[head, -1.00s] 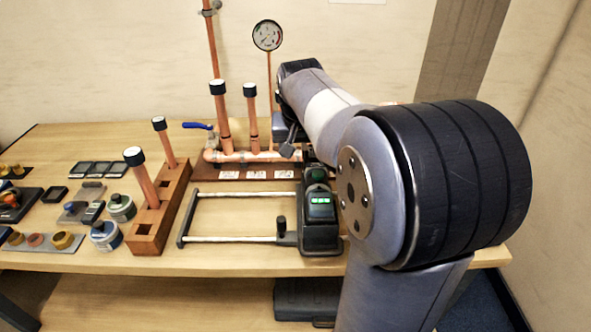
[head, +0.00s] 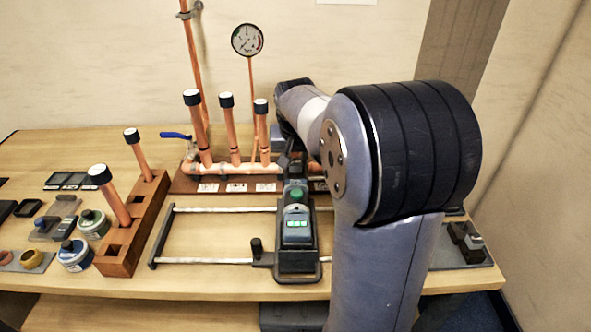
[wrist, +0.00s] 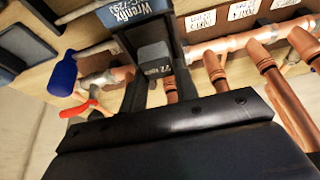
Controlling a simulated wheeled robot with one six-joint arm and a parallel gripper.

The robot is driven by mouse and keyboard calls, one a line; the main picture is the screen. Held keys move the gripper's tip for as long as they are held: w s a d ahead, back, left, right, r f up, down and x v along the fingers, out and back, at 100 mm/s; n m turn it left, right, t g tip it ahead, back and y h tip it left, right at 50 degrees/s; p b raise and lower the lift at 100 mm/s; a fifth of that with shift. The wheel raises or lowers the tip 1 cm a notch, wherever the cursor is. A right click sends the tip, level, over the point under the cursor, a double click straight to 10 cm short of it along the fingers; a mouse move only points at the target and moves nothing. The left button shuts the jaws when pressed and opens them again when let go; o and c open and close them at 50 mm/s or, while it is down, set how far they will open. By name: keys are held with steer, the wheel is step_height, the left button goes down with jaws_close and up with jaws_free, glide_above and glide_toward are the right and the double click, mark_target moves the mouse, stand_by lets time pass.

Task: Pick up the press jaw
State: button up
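My gripper (wrist: 158,60) is at the end of the arm; in the head view its end is dark and hard to separate from things near the manifold. In the wrist view two dark bars run up from its black housing. A dark grey block (wrist: 155,62) marked "22" shows between them, under a darker lettered part (wrist: 136,12). I cannot tell whether the gripper holds this block or whether it is the press jaw. Dark blocks (head: 467,240) lie on a grey plate right of my arm in the head view; they may be jaws.
The copper manifold (head: 230,168) stands at the back with upright capped pipes and a gauge (head: 247,40). A black press unit (head: 297,230) on a rail frame stands in front. A wooden pipe holder (head: 130,235) and several tins are left. My arm hides the bench right of centre.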

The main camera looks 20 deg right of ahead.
steer(key=shift+r, duration=0.1)
steer(key=c, duration=0.4)
